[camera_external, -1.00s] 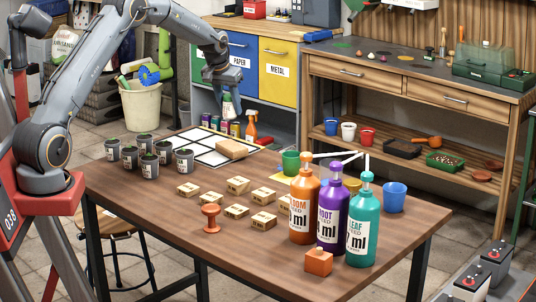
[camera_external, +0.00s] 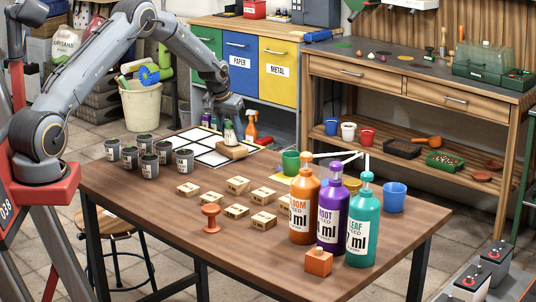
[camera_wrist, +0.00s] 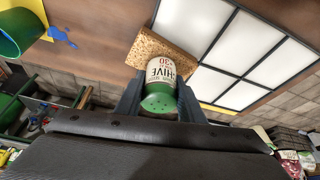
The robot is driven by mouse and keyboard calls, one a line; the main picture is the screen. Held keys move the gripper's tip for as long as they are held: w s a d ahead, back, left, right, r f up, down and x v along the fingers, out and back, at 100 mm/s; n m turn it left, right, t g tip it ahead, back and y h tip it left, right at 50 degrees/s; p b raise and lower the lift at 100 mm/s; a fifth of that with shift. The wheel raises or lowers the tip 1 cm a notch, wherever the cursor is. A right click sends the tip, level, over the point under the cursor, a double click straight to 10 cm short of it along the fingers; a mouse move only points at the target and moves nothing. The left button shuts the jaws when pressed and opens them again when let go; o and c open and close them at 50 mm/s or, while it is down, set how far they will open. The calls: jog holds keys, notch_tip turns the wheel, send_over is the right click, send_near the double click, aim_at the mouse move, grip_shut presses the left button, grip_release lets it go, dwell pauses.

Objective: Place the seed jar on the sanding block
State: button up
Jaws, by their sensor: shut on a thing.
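The seed jar (camera_external: 229,133) is a small white-labelled jar. Its green lid with small holes faces the camera in the wrist view (camera_wrist: 163,75). My gripper (camera_external: 228,124) is shut on the jar, with one finger on each side of it in the wrist view (camera_wrist: 160,98). The sanding block (camera_external: 235,152) is a tan block by the edge of a white panelled frame. It shows as a speckled cork-like block in the wrist view (camera_wrist: 150,46). The jar is upright over the block, its base at or very close to the top; contact cannot be told.
The white panelled frame (camera_external: 196,150) lies beside the block. A green cup (camera_external: 290,163) stands to the right. An orange spray bottle (camera_external: 251,126) is behind. Dark plant pots (camera_external: 149,166), wooden blocks (camera_external: 237,185) and tall pump bottles (camera_external: 303,205) stand on the table.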

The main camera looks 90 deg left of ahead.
jog(key=shift+f, duration=0.15)
jog(key=o, duration=1)
jog(key=shift+o, duration=0.2)
jog(key=shift+r, duration=0.4)
jog(key=b+v, duration=0.2)
jog(key=v, duration=0.9)
jog(key=shift+d+r+b, duration=0.2)
jog(key=shift+r+b, duration=0.05)
jog(key=shift+b, duration=0.05)
jog(key=shift+s, duration=0.15)
